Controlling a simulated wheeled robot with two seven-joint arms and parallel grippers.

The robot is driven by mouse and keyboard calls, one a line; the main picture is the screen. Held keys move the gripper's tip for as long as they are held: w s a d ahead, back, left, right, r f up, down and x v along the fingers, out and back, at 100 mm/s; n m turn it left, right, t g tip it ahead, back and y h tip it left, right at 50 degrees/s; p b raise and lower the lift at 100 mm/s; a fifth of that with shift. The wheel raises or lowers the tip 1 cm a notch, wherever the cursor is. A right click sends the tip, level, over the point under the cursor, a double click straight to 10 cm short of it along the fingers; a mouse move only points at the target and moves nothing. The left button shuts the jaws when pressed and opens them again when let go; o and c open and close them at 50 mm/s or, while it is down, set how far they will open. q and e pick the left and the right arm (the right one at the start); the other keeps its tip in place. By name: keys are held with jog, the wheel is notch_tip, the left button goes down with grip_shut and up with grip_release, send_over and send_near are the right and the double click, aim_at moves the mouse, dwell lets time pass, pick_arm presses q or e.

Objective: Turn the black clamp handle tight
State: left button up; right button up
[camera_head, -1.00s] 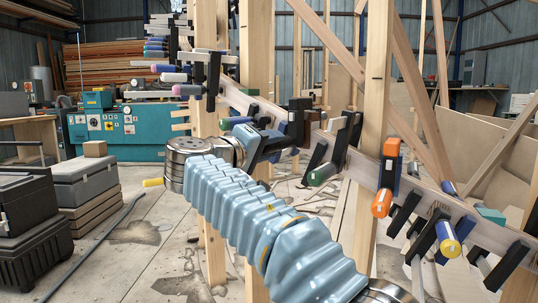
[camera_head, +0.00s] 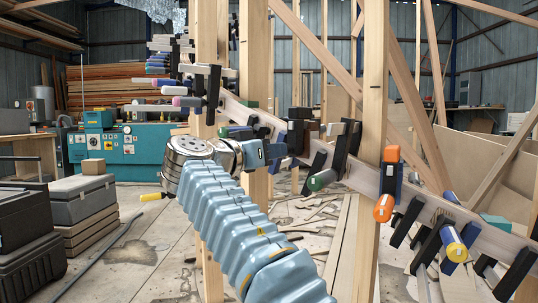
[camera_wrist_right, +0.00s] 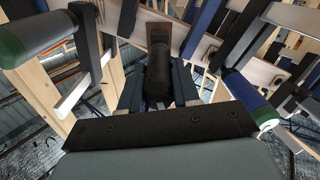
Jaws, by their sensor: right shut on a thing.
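My right gripper (camera_head: 282,150) reaches in from the left side of the curved wooden stringer (camera_head: 352,175). In the right wrist view, its two dark fingers (camera_wrist_right: 158,88) are shut on the black clamp handle (camera_wrist_right: 158,72), one on each side. The handle points towards the camera, with a brown block (camera_wrist_right: 159,33) behind it. In the head view the handle is mostly hidden by the gripper and neighbouring clamps; a dark brown clamp part (camera_head: 300,130) shows just beyond the fingers. My left gripper is not in view.
Clamps crowd both sides: a green-ended one (camera_wrist_right: 40,35) and a blue-and-green one (camera_wrist_right: 250,100) flank the gripper. Wooden posts (camera_head: 370,120) stand close by. An orange-handled clamp (camera_head: 385,205) is farther right. Grey toolboxes (camera_head: 80,200) stand at left, with open floor between.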

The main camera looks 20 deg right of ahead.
jog(key=shift+m, duration=0.7)
jog(key=shift+d+m, duration=0.1)
jog(key=shift+m, duration=0.3)
grip_shut()
dwell(0.5)
jog(key=o, duration=1)
grip_release()
jog(key=shift+o, duration=0.2)
jog(key=shift+s, duration=0.1)
jog(key=v, duration=1.3)
jog(key=shift+s+a, duration=0.25)
jog(key=shift+a, duration=0.05)
